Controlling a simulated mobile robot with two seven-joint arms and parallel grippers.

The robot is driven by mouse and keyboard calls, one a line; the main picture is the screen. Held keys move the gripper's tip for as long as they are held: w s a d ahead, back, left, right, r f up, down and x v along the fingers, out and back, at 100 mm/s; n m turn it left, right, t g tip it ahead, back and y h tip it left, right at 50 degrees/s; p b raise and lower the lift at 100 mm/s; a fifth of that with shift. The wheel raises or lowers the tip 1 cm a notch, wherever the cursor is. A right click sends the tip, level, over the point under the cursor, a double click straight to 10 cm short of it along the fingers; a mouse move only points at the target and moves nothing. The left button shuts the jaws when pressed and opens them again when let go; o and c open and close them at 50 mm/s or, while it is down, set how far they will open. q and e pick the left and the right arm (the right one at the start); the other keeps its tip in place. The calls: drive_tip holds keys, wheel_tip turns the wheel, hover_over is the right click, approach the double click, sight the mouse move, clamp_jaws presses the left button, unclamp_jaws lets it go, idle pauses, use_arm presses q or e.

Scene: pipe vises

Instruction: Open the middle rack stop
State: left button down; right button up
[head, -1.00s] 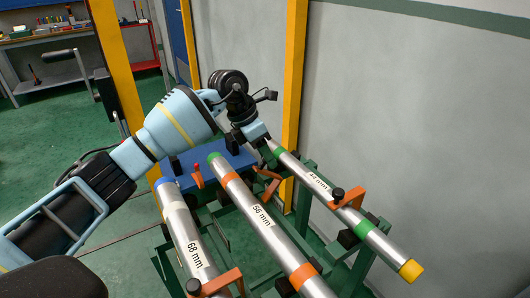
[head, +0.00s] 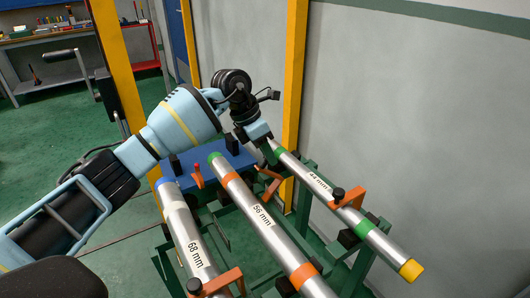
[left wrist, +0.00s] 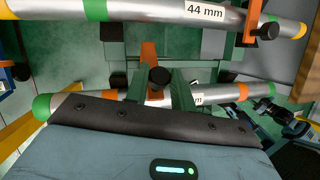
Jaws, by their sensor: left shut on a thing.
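The 56 mm pipe (head: 261,219) with orange bands lies in the middle of the rack. The middle rack stop has an orange arm (left wrist: 148,50) and a black knob (left wrist: 158,78). My left gripper (left wrist: 160,88) is shut on this knob, with a green finger on each side of it. In the head view the left gripper (head: 270,155) reaches down between the middle pipe and the 44 mm pipe, and an orange part (head: 268,188) shows just below it. The fingers hide part of the stop, so its exact angle over the pipe cannot be told. My right gripper cannot be made out.
The 44 mm pipe (head: 305,171) on the right has its orange stop (head: 350,198) across it. The 68 mm pipe (head: 188,235) on the left has another orange stop (head: 222,280). A yellow post (head: 294,70) and a grey wall (head: 420,110) stand close behind the rack.

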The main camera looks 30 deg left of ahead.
use_arm(q)
drive_tip(key=shift+w+d+r, duration=0.1)
drive_tip(key=shift+w+d, duration=0.2)
drive_tip(key=shift+w, duration=0.1)
drive_tip(key=w+d+f+b, duration=0.1)
drive_tip(key=w, duration=0.1)
drive_tip(key=w+d, duration=0.1)
drive_tip(key=w, duration=0.1)
drive_tip(key=w+d+f+b, duration=0.1)
drive_tip(key=w, duration=0.1)
drive_tip(key=shift+w+d+f+b, duration=0.1)
drive_tip(key=shift+d+f+b, duration=0.2)
drive_tip(key=shift+d, duration=0.05)
drive_tip(key=shift+w+d+f+b, duration=0.2)
drive_tip(key=shift+w+b, duration=0.15)
drive_tip(key=shift+w, duration=0.15)
drive_tip(key=c, duration=1.2)
unclamp_jaws()
drive_tip(key=shift+f, duration=0.1)
drive_tip(key=shift+v, duration=3.95)
